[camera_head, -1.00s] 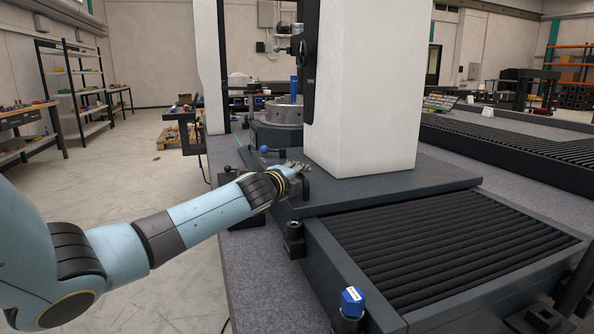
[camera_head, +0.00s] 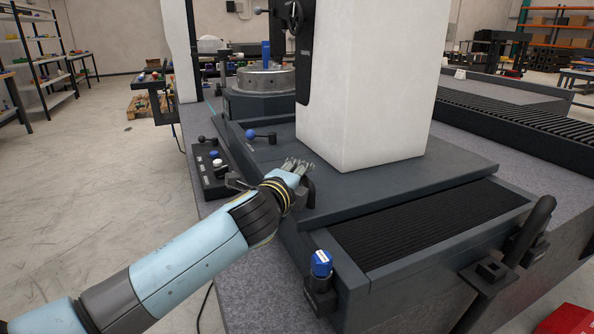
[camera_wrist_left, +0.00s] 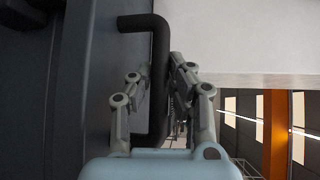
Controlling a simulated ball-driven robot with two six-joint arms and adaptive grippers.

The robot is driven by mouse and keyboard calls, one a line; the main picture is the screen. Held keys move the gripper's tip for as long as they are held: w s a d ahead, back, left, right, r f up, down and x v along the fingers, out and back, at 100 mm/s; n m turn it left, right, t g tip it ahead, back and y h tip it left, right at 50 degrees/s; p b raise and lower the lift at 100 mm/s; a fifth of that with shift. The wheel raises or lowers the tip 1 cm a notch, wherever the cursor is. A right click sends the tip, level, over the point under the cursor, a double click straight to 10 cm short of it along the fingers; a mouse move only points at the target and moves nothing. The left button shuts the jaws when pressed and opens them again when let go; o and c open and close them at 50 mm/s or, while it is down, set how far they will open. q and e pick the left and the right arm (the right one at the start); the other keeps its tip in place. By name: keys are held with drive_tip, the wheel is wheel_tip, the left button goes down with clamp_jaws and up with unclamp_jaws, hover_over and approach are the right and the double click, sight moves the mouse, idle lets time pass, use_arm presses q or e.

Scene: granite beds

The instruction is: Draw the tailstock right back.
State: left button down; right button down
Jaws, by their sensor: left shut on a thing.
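The tailstock, which I take to be the tall white column (camera_head: 365,90) on a dark sliding base (camera_head: 420,172), stands on the granite bed (camera_head: 235,295). A black bar handle (camera_head: 309,192) sits at the base's near left corner; it also shows in the left wrist view (camera_wrist_left: 160,50). My left gripper (camera_head: 297,166) is shut on this handle, its fingers on both sides of the bar in the wrist view (camera_wrist_left: 155,88). The fingers partly hide the bar. My right gripper is not in view.
Black bellows (camera_head: 430,225) lie between the base and the bed's near end. A blue-topped knob (camera_head: 321,264) stands at the near left corner. A blue-ball lever (camera_head: 252,134) and a control box (camera_head: 213,172) are farther left. A round chuck-like unit (camera_head: 268,78) stands behind.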

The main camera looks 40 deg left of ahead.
use_arm(q)
drive_tip(key=shift+s+d+f, duration=0.1)
drive_tip(key=shift+s+f, duration=0.1)
drive_tip(key=shift+f, duration=0.3)
drive_tip(key=c, duration=1.7)
unclamp_jaws()
drive_tip(key=o, duration=0.4)
drive_tip(key=shift+s+d+r, duration=0.1)
drive_tip(key=shift+d+r, duration=0.05)
drive_tip(key=shift+r, duration=0.05)
drive_tip(key=shift+o, duration=0.3)
drive_tip(key=shift+r, duration=0.1)
drive_tip(key=v, duration=1.1)
drive_tip(key=shift+s, duration=0.35)
drive_tip(key=shift+d+r, duration=0.1)
drive_tip(key=shift+d, duration=0.05)
